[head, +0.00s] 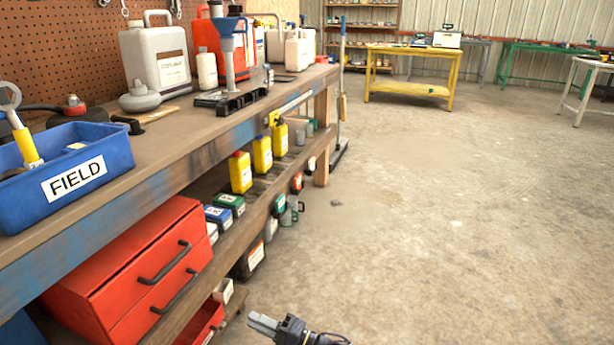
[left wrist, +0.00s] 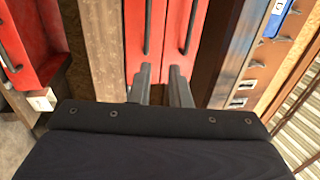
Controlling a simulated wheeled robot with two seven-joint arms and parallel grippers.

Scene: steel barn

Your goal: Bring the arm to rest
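My left gripper (head: 263,322) shows at the bottom edge of the head view, beside the workbench and over the concrete floor. In the left wrist view its two fingers (left wrist: 162,88) stand apart with a clear gap and nothing between them. Beyond them is the red tool chest (left wrist: 170,30) with dark handles; I cannot tell the exact distance. The rest of the left arm is mostly out of frame. My right gripper is in neither view.
The workbench (head: 170,140) runs along the left, with a blue FIELD bin (head: 110,150), jugs and a funnel on top. Its lower shelf (head: 262,205) holds yellow bottles (head: 241,172) and the red tool chest (head: 130,265). Open floor (head: 440,220) lies to the right.

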